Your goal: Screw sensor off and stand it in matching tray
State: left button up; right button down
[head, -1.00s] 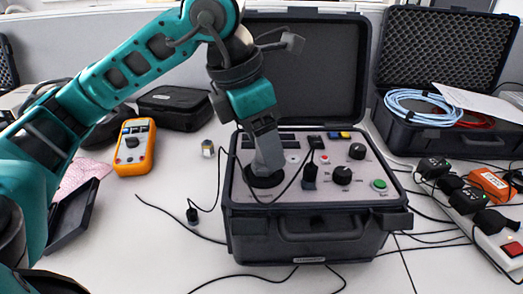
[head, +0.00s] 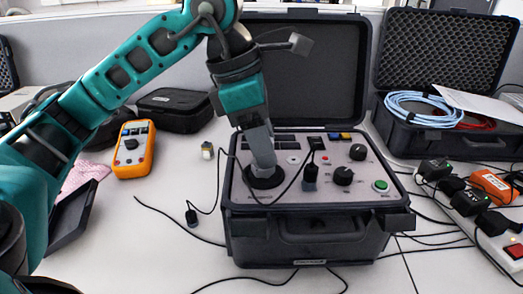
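My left gripper (head: 264,164) points down at the black round mount (head: 264,179) on the left of the open calibrator case's panel (head: 320,187). Its fingertips are at or just above the middle of the mount. The fingers show nearly edge-on, so their gap cannot be seen. Any sensor on the mount is hidden by the fingers. A small pale block with a metal part (head: 207,150) stands on the table left of the case; I cannot tell what it is. A dark shallow tray (head: 72,222) lies at the left, partly behind my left arm. My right gripper is not in view.
Black cables lie on the table around the case and across its panel. An orange multimeter (head: 134,149) and a black pouch (head: 174,108) are at the back left. A second open case (head: 440,140) with blue cable and a power strip (head: 497,232) are at the right.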

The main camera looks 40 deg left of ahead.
pick_arm(q)
jog(key=c, duration=0.7)
jog(key=shift+s+n+t+y, duration=0.1)
jog(key=shift+n+t+y, duration=0.2)
jog(key=shift+n, duration=1)
jog(key=shift+r+p, duration=0.4)
jog(key=shift+r+p, duration=1.35)
jog(key=shift+r, duration=0.3)
jog(key=shift+f, duration=0.1)
